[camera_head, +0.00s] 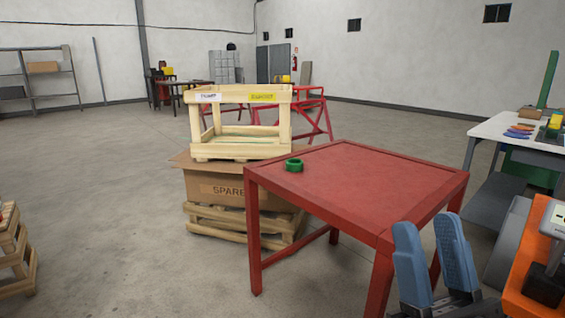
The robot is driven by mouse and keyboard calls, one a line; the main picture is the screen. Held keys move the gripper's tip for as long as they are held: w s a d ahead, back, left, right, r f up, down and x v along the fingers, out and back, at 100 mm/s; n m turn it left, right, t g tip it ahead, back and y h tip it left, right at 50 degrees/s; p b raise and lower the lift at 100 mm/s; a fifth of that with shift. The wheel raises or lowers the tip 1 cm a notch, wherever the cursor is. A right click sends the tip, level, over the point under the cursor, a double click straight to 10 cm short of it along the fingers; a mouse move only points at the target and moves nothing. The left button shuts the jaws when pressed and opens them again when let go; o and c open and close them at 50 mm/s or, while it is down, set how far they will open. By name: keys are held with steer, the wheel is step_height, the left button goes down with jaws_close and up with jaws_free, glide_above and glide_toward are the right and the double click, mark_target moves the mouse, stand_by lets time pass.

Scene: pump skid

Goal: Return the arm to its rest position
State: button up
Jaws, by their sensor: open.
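My gripper (433,258) shows at the lower right of the head view. Its two blue fingers point up and stand apart, with nothing between them. It is in front of the right front corner of a red table (365,185). The rest of my arm is mostly out of the frame. A green ring-shaped part (293,164) lies on the table's left edge area, well away from my gripper.
A wooden crate (240,149) stands on a cardboard box (222,188) over a pallet, left of the table. A white workbench (495,127) with small items is at the right. An orange surface (530,265) is close at the lower right.

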steer(key=s+d+f+m+g+h+p, duration=0.25)
steer(key=s+f+m+g+h, duration=0.45)
steer(key=s+f+h, duration=0.5)
steer(key=s+d+f+n+g+y, duration=0.1)
steer(key=s+d+f+g+y, duration=0.1)
steer(key=s, duration=0.6)
steer(key=s+d+f+n+g+y, duration=0.1)
steer(key=s+f+g, duration=0.3)
steer(key=s, duration=0.4)
steer(key=shift+s+d+f+n+y+p, duration=0.35)
steer(key=shift+d+f+n+y+p, duration=0.1)
steer(key=shift+d+n, duration=0.4)
steer(key=shift+d, duration=0.1)
